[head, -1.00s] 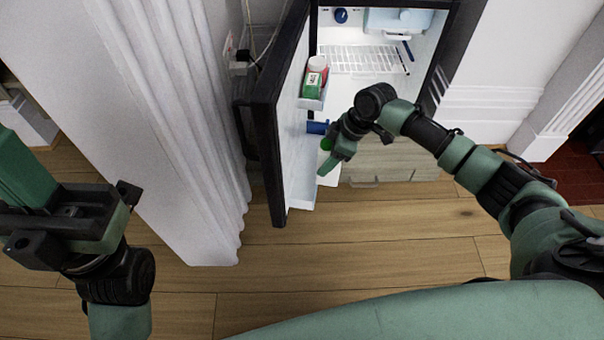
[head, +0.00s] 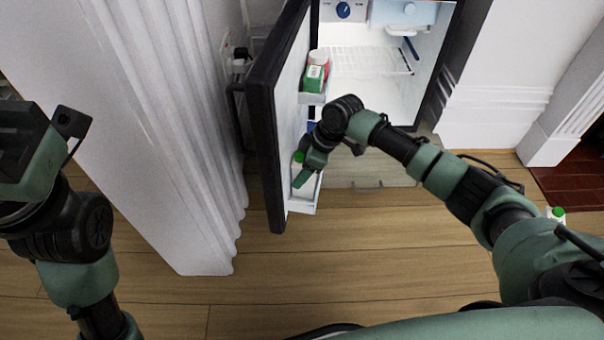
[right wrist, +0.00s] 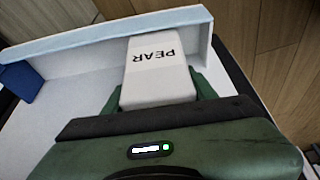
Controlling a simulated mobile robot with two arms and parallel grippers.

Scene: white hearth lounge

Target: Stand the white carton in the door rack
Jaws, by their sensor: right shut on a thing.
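The white carton (right wrist: 158,62), lettered "PEAR", is between the green fingers of my right gripper (right wrist: 160,92) in the right wrist view. The gripper is shut on it. The rack's wall (right wrist: 70,42) crosses behind the carton in the wrist view. I cannot tell whether the carton touches the rack floor. My left gripper (head: 40,150) is cut off at the left edge.
The upper door rack (head: 312,99) holds a green-and-white carton (head: 314,78) and a red-topped container (head: 319,57). The dark door edge (head: 268,150) stands left of my right gripper. A fluted white column (head: 170,130) stands further left. Another green-capped carton (head: 556,213) is at the right.

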